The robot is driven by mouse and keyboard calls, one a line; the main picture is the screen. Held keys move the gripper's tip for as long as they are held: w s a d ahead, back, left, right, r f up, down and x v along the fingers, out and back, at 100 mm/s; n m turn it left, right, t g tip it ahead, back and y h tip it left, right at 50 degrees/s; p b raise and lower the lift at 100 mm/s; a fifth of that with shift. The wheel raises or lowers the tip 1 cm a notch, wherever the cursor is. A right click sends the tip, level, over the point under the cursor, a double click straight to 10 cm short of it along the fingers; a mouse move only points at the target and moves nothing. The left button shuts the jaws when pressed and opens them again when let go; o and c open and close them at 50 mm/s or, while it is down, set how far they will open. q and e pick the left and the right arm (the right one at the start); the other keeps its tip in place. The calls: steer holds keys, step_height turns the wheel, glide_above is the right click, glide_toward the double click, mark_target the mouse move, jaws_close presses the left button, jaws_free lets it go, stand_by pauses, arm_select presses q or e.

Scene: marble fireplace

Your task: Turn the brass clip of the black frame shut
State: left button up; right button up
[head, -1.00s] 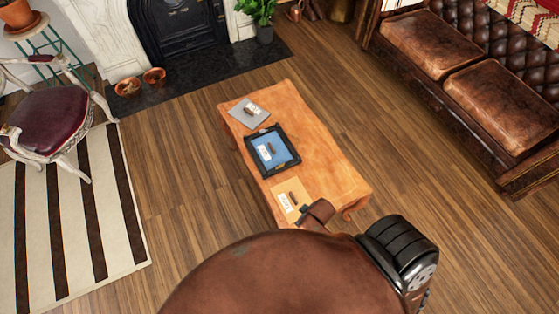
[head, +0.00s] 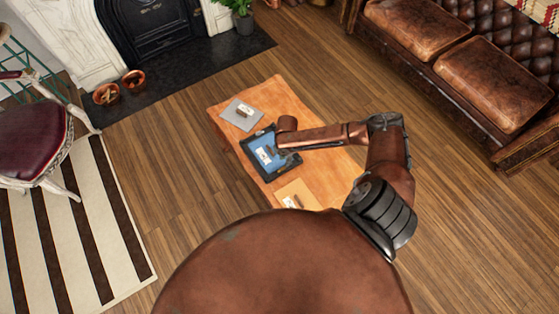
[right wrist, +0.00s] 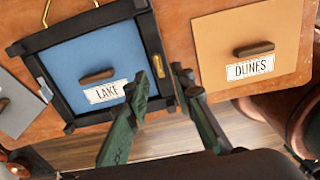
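The black frame (head: 256,166) lies flat on the wooden coffee table, around a blue panel. In the right wrist view the black frame (right wrist: 75,33) surrounds the blue panel (right wrist: 75,60), which has a brown handle and a LAKE label. The small brass clip (right wrist: 157,66) sits on the frame's right bar, lengthwise along it. My right gripper (right wrist: 162,80) is open and empty, its fingertips apart on either side of the right bar near the clip. In the head view my right gripper (head: 284,152) is over the frame, partly hiding it. My left gripper is not in view.
An orange DUNES panel (right wrist: 270,30) lies beside the frame, a grey panel (head: 238,122) on its other side. Bare table (head: 265,92) shows around them. A leather sofa (head: 480,80) stands right, a chair (head: 30,145) and striped rug left, with open floor between.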

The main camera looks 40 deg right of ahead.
mark_target(284, 167)
steer(key=shift+w+d+f, duration=0.2)
steer(key=shift+d+f, duration=0.05)
steer(key=shift+d, duration=0.05)
steer(key=f, duration=0.2)
steer(key=f+b, duration=0.1)
steer(key=f, duration=0.3)
steer(key=shift+w+a+b, duration=0.15)
steer(key=shift+a+b, duration=0.1)
steer(key=shift+b, duration=0.1)
steer(key=shift+f, duration=0.5)
steer(key=c, duration=0.6)
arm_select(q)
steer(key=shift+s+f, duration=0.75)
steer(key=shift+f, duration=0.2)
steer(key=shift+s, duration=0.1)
